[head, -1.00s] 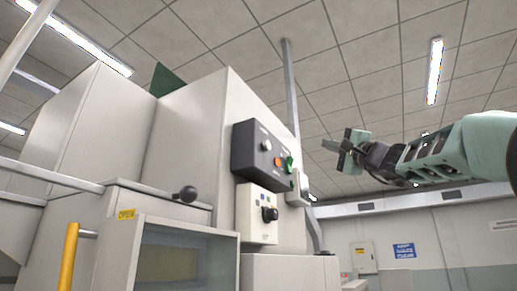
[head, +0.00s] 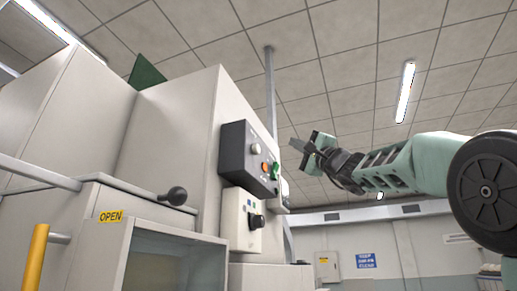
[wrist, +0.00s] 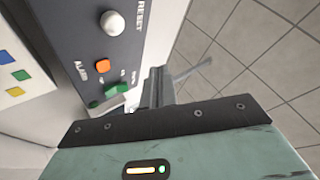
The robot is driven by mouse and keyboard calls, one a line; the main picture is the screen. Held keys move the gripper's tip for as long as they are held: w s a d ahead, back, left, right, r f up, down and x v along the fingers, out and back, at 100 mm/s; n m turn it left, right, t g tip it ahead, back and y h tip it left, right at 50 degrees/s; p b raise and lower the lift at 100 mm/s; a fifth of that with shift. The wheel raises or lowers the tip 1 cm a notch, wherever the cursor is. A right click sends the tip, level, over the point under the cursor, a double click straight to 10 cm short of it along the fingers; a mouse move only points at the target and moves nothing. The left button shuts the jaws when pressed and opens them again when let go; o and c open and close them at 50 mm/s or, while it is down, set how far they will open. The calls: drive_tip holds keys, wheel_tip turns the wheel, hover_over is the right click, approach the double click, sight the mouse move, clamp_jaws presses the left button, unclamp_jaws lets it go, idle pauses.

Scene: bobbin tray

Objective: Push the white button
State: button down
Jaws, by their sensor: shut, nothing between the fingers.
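The white button (head: 255,149) is a round knob on the dark control box (head: 236,150) on the machine's side. In the wrist view the white button (wrist: 112,23) sits at the top beside the word RESET, above an orange button (wrist: 103,65) and a green control (wrist: 117,89). My gripper (head: 296,144) is to the right of the box in the head view, its fingers shut, empty and pointing left. In the wrist view my gripper (wrist: 156,86) shows low beside the box, away from the white button. Nothing hides the button.
Below the dark box is a pale box with a black knob (head: 257,221). A black ball handle (head: 177,195) stands out at the left, near a yellow post (head: 37,259). Open air lies right of the machine.

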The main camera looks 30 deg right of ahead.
sight(259, 146)
drive_tip(key=w+a, duration=0.4)
drive_tip(key=w, duration=0.2)
drive_tip(key=shift+a+p, duration=0.3)
drive_tip(key=shift+a, duration=0.1)
drive_tip(key=shift+w+f, duration=0.1)
drive_tip(key=shift+w, duration=0.05)
idle(1.7)
drive_tip(key=shift+w+a+b, duration=0.2)
drive_tip(key=shift+a+b, duration=0.05)
drive_tip(key=shift+b, duration=0.25)
drive_tip(key=shift+w+a+b, duration=0.3)
drive_tip(key=shift+w+a, duration=0.05)
drive_tip(key=shift+w, duration=0.05)
idle(0.7)
drive_tip(key=shift+d, duration=0.1)
drive_tip(key=shift+s+d+b, duration=0.5)
drive_tip(key=shift+s+b, duration=0.05)
drive_tip(key=shift+s, duration=0.15)
